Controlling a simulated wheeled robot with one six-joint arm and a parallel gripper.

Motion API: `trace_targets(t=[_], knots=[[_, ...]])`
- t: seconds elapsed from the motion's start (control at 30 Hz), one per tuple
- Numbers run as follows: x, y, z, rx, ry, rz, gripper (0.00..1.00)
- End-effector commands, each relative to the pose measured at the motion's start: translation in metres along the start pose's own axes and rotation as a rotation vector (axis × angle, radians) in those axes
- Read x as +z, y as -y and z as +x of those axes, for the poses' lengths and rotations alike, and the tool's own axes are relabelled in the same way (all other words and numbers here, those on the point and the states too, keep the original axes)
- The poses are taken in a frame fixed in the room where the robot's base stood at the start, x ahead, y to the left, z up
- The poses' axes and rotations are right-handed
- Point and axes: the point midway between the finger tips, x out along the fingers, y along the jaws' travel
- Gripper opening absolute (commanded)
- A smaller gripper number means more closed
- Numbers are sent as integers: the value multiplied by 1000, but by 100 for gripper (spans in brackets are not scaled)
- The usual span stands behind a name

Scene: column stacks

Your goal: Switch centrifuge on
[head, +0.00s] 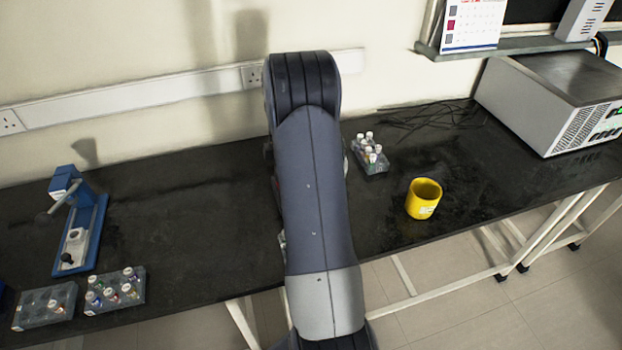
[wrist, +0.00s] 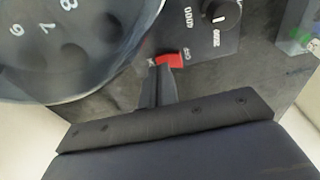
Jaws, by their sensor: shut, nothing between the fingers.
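In the wrist view, the centrifuge shows a round, clear lid (wrist: 70,45) over a dark rotor with numbers. Beside it is a dark control panel (wrist: 200,42) with a black knob (wrist: 222,14) and a red switch (wrist: 170,60). White lettering is beside the switch. My gripper (wrist: 161,72) is shut and empty, with its fingertips right at the red switch. I cannot tell whether they touch it or which way the switch is set. In the head view my arm hides the gripper and nearly all of the centrifuge.
On the black bench (head: 190,220) stand a yellow mug (head: 423,200) and a vial rack (head: 371,158) right of my arm. A blue device (head: 85,225) and two vial racks (head: 118,290) (head: 45,306) are at left. A grey instrument box (head: 545,95) is at far right.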

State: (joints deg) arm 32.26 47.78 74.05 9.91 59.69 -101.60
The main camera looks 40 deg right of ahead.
Motion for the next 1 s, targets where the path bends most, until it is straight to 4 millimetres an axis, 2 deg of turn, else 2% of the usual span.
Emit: trace_targets(t=[0.5,1.0], knots=[[-6,0,-44,3,0,0,0],[-7,-1,-46,3,0,0,0]])
